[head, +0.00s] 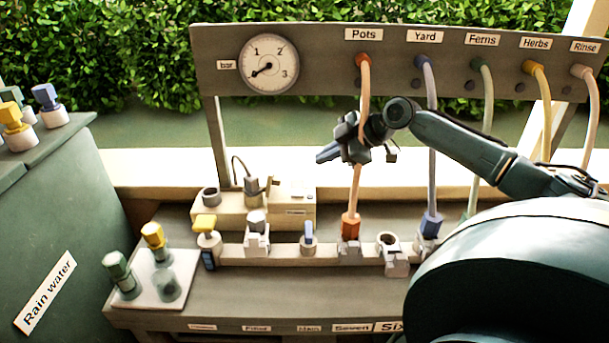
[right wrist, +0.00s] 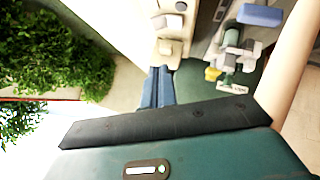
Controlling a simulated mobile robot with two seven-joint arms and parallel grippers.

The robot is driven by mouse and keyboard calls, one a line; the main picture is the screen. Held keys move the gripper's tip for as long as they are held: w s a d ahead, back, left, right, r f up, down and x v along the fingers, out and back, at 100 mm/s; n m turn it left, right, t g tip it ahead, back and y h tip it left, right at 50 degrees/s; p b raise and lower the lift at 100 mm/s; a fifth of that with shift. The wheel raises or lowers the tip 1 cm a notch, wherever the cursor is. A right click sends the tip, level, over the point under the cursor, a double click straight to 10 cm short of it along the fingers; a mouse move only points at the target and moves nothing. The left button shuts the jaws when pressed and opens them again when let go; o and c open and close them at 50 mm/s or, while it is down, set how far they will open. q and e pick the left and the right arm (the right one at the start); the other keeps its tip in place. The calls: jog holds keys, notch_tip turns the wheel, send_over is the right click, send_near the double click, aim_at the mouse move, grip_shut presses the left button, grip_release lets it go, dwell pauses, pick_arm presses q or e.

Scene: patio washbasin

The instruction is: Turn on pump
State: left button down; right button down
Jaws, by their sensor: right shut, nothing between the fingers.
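My right gripper (head: 322,154) reaches in from the right, in front of the orange Pots hose (head: 364,95). Its fingers are shut and empty, pointing left; they also show in the right wrist view (right wrist: 158,86). Below and left of it, a beige box (head: 290,207) stands on the bench with a grey plug-like piece (head: 252,186) and a dark looped cable. I cannot tell which part is the pump switch. The gripper is apart from the box. The pressure gauge (head: 268,64) needle points to the lower left, near its low end. My left gripper is not in view.
Several hoses hang from the grey panel. A white tray (head: 150,292) holds caps. A green rain-water tank (head: 60,220) stands left.

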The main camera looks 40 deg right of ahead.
aim_at(293, 181)
jog(key=p+x, duration=0.1)
jog(key=x, duration=0.5)
jog(key=shift+w+a+f, duration=0.1)
jog(key=shift+w+a, duration=0.15)
jog(key=shift+w, duration=0.1)
jog(key=f, duration=0.2)
jog(key=shift+w+d+f, duration=0.3)
jog(key=shift+w+d, duration=0.05)
jog(key=shift+d, duration=0.05)
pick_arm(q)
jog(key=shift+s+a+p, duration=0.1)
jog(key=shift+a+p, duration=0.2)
pick_arm(e)
jog(key=shift+w+d+f, duration=0.15)
jog(key=shift+d+f, duration=0.05)
jog(key=shift+f, duration=0.5)
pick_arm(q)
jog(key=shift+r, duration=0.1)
